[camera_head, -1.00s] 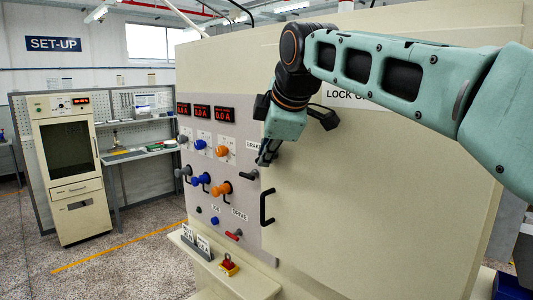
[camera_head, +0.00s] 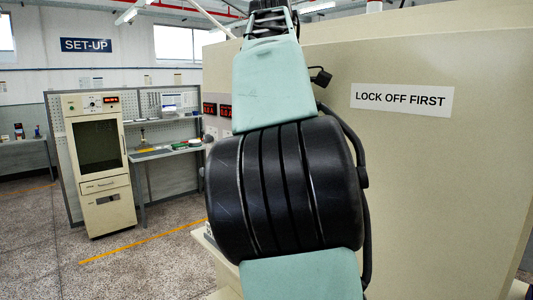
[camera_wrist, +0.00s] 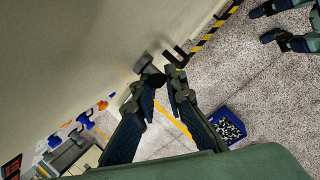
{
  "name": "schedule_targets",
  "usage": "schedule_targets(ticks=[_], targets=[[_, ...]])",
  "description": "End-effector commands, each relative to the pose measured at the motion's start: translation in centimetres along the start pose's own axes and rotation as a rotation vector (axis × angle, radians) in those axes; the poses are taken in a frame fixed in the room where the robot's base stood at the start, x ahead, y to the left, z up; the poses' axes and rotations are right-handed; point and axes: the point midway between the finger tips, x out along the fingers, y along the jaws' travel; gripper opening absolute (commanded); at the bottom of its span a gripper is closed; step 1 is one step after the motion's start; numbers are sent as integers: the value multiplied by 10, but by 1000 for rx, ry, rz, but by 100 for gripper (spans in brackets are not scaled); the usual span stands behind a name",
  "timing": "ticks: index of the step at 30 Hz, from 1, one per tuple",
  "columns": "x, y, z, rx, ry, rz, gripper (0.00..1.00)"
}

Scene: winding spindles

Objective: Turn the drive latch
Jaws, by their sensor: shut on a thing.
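In the wrist view my gripper (camera_wrist: 163,75) reaches along the pale panel face. Its two dark fingers are closed in around a dark handle (camera_wrist: 146,64) at the tips. The handle's shape is partly hidden by the fingers, and no label on it can be read, so I cannot tell whether it is the drive latch. In the head view my own arm covers most of the control panel, and the gripper is hidden.
The machine cabinet (camera_head: 430,160) carries a "LOCK OFF FIRST" sign (camera_head: 401,99). A black bracket-like part (camera_wrist: 176,55) is close beside the fingertips. A blue bin (camera_wrist: 228,126) of small parts stands on the floor. A beige test cabinet (camera_head: 97,165) and a workbench (camera_head: 165,152) are at left.

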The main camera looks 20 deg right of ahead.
Motion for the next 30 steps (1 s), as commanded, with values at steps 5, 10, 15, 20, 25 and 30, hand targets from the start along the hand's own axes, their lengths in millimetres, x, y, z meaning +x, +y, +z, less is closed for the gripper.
schedule_targets(ticks=[5, 10, 15, 20, 25, 30], targets=[[0, 3, 0, -25, -52, -64, 0], [0, 3, 0, -46, -88, -113, 0], [0, 3, 0, -60, -112, -147, 0], [0, 3, 0, -69, -126, -168, 0], [0, 3, 0, -73, -133, -176, 0], [0, 3, 0, -73, -134, -178, 0]])
